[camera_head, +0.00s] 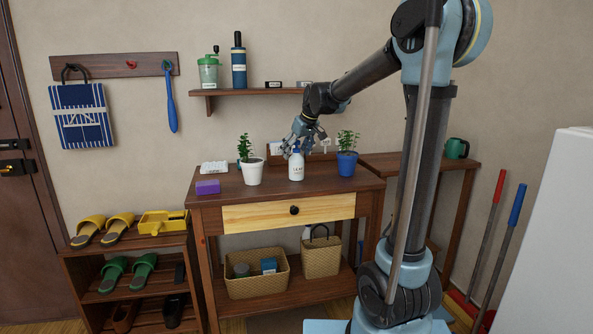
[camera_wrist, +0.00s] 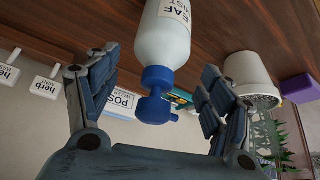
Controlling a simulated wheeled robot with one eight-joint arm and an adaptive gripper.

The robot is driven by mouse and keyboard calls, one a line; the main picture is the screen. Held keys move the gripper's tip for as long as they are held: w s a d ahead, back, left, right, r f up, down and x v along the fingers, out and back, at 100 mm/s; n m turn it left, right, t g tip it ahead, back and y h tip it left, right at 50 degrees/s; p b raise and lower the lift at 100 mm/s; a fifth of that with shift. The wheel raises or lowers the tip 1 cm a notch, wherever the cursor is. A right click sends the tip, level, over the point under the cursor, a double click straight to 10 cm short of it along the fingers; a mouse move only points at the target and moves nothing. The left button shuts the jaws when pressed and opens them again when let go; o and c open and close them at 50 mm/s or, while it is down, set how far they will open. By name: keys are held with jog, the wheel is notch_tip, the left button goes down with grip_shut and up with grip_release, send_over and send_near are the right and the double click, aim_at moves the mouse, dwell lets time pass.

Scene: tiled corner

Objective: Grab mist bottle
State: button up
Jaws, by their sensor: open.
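The mist bottle (camera_head: 296,167) is white with a blue spray top and a label. It stands on the wooden table (camera_head: 218,192), between a plant in a white pot and a plant in a blue pot. In the wrist view the mist bottle (camera_wrist: 162,45) appears upside down, its blue top between my two fingers. My gripper (camera_head: 297,146) is open at the bottle's top, coming from above and behind. In the wrist view my gripper (camera_wrist: 155,95) has one finger on each side with gaps to the bottle. Contact is not visible.
The white pot (camera_head: 252,173) is left of the bottle, and the blue pot (camera_head: 346,163) is right. A purple block (camera_head: 207,187) lies at the table's left. A wall shelf (camera_head: 245,92) holds a grinder and a dark bottle. Herb tags (camera_wrist: 46,88) show in the wrist view.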

aim_at(293, 157)
jog(key=shift+x, duration=2.25)
jog(key=shift+w+d, duration=0.1)
jog(key=shift+d, duration=0.05)
jog(key=shift+c, duration=0.3)
jog(key=c, duration=1.4)
jog(key=shift+r, duration=0.1)
